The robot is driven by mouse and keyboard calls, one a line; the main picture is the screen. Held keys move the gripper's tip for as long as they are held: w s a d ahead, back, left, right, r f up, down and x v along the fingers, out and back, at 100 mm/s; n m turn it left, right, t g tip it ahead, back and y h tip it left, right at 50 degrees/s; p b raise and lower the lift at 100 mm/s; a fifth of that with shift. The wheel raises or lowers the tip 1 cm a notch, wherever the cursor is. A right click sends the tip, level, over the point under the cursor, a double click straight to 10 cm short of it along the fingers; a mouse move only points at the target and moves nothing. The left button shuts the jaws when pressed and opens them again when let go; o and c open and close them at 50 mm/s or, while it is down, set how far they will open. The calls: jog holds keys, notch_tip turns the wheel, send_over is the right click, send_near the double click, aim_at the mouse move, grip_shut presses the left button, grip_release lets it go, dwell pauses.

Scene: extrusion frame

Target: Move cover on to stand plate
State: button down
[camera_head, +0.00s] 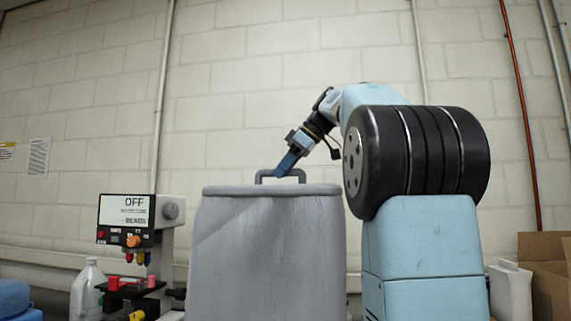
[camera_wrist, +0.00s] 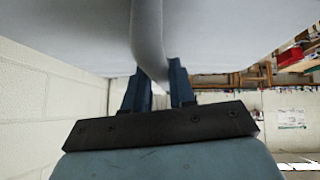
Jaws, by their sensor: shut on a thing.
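The cover (camera_head: 268,255) is a large grey, upright, box-like shell with a flat top and a grey bar handle (camera_head: 298,173). It stands out in the middle of the head view, and its lower edge is out of frame. My gripper (camera_head: 283,170) comes down from the upper right and is shut on the handle. In the wrist view, the handle (camera_wrist: 148,35) runs between the two blue fingers (camera_wrist: 158,85), and the cover's top (camera_wrist: 75,30) fills the upper part. I cannot make out the stand plate, nor what is under the cover.
A small machine with an "OFF" display (camera_head: 127,211) stands close left of the cover. A white jug (camera_head: 88,290) and a blue object (camera_head: 13,298) are further left. A cardboard box (camera_head: 548,278) is at far right. A block wall (camera_head: 250,95) is behind.

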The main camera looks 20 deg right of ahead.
jog(key=c, duration=0.8)
grip_release()
jog(key=shift+c, duration=0.2)
jog(key=v, duration=1.3)
jog(key=shift+d+r, duration=0.2)
jog(key=shift+s, duration=0.15)
